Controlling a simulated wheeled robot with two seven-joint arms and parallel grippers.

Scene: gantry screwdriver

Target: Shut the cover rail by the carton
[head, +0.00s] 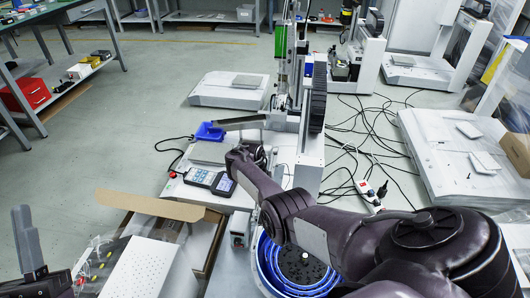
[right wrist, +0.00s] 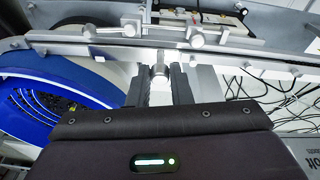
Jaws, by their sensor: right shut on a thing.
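A silver cover rail (right wrist: 100,45) runs across the right wrist view, with several small knobs and clamps on it. My right gripper (right wrist: 160,80) is shut on a short round metal knob (right wrist: 160,70) at the rail's near side. In the head view my right gripper (head: 245,155) reaches to the machine's front, and the arm hides much of the rail there. An open brown carton (head: 150,205) stands to the left of the machine. My left gripper (head: 55,255) is at the lower left, fingers apart and empty, away from the rail.
A blue-rimmed round feeder bowl (head: 268,265) sits beneath my right arm. A handheld control panel (head: 210,180) and a blue bin (head: 209,132) lie left of the gantry. Cables (head: 365,140) and a power strip (head: 370,195) lie right. Open floor (head: 130,120) lies left.

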